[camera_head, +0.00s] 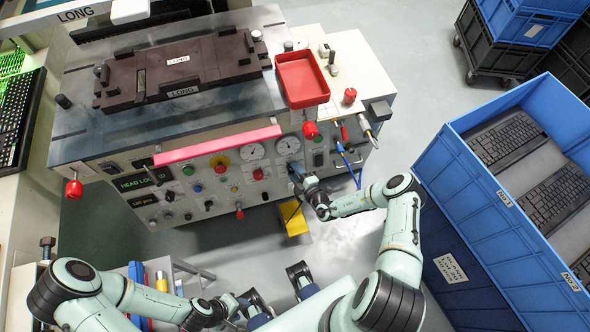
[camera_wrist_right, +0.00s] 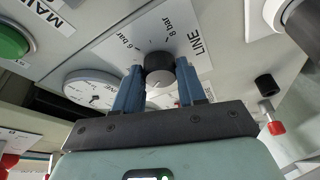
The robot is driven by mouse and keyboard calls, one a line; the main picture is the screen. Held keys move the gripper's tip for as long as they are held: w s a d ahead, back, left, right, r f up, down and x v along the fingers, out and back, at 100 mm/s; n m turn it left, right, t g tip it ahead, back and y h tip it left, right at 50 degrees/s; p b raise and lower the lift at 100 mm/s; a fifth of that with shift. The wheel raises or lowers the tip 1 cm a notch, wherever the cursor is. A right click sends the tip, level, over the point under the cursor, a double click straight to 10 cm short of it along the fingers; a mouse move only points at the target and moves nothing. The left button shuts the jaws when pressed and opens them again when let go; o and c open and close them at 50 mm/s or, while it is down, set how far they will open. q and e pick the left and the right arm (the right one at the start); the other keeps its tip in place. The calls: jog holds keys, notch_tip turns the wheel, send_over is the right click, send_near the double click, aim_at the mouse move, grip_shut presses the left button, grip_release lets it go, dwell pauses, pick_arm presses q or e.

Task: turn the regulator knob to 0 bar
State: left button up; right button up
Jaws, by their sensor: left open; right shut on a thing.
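The regulator knob (camera_wrist_right: 158,72) is a dark round knob with a pale mark on its face, on a plate lettered LINE with "6 bar" and "8 bar" marks. In the wrist view my right gripper (camera_wrist_right: 158,88) is shut on it, one blue finger on each side. In the head view my right gripper (camera_head: 297,177) is at the panel front, below the right gauge, and hides the knob. Where the knob's mark points is hard to read. My left gripper (camera_head: 242,304) is low in the head view, open and away from the panel.
A pink bar (camera_head: 218,145) runs along the panel top. A red tray (camera_head: 302,80) is above. A blue crate (camera_head: 470,172) with keyboards stands right of my right arm.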

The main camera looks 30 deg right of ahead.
jog(key=n+g+p, duration=0.1)
jog(key=n+p, duration=0.2)
jog(key=n, duration=0.1)
jog(key=n+g+p, duration=0.1)
jog(key=n+p, duration=0.2)
jog(key=n, duration=0.1)
jog(key=r+n+g+h+p, duration=0.1)
jog(key=n+p, duration=0.3)
jog(key=shift+w+g, duration=0.35)
jog(key=shift+g, duration=0.05)
jog(key=shift+a+n+g+h+p, duration=0.15)
jog(key=shift+n+g+h+p, duration=0.2)
jog(key=shift+n, duration=0.75)
pick_arm(q)
jog(key=w+r+t, duration=0.1)
jog(key=w+r, duration=0.8)
jog(key=r, duration=0.5)
jog(key=shift+w, duration=0.35)
pick_arm(e)
jog(key=shift+s+n+g+h, duration=0.1)
jog(key=shift+n+g+h, duration=0.45)
jog(key=shift+n, duration=1.55)
jog(key=shift+h, duration=0.3)
jog(key=o, duration=1.1)
jog(key=shift+a, duration=0.1)
jog(key=shift+c, duration=0.2)
jog(key=shift+s, duration=0.1)
